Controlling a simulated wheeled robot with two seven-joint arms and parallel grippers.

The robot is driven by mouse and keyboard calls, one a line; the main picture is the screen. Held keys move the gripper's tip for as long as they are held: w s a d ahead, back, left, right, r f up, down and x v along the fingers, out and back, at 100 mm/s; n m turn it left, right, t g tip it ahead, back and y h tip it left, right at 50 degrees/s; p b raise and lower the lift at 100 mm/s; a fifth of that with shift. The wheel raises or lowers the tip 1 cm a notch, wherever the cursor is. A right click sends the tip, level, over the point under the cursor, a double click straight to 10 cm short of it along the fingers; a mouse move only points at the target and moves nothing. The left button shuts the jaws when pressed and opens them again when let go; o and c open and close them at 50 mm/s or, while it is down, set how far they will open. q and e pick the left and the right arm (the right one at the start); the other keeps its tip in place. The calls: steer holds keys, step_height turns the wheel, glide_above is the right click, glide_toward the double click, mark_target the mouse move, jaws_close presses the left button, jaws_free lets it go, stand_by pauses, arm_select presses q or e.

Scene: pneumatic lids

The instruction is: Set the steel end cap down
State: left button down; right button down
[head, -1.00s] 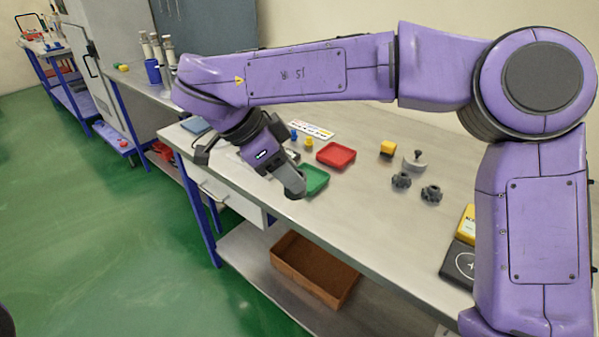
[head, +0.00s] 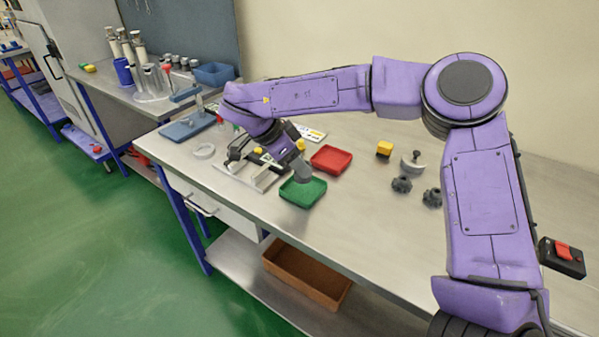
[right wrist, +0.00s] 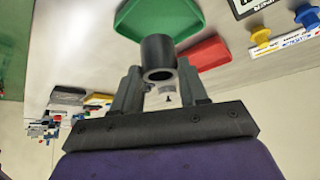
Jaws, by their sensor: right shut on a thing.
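The steel end cap (right wrist: 158,52) shows in the right wrist view as a dark grey hollow cylinder between my right gripper's fingers (right wrist: 160,78). My right gripper is shut on it. In the head view my right gripper (head: 294,158) points down, with the grey end cap (head: 303,173) at its tip, over the back part of the green tray (head: 302,194). The tray also shows in the right wrist view (right wrist: 158,15), beyond the cap. I cannot tell whether the cap touches the tray. My left gripper is not in view.
A red tray (head: 330,159) is just behind and right of the green one. A clamp fixture (head: 250,178) stands close on the left. Dark knobs (head: 402,184) and a yellow block (head: 384,149) lie to the right. The bench's front middle is clear.

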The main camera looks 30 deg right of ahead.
steer(key=shift+w+d+f, duration=0.15)
steer(key=shift+d+f, duration=0.1)
steer(key=shift+f, duration=0.1)
steer(key=f, duration=0.4)
steer(key=shift+w+d+p, duration=0.15)
steer(key=shift+d+p, duration=0.15)
steer(key=shift+d, duration=0.05)
steer(key=shift+r, duration=0.1)
steer(key=shift+a, duration=0.1)
steer(key=c, duration=0.6)
jaws_free()
steer(key=v, duration=1.2)
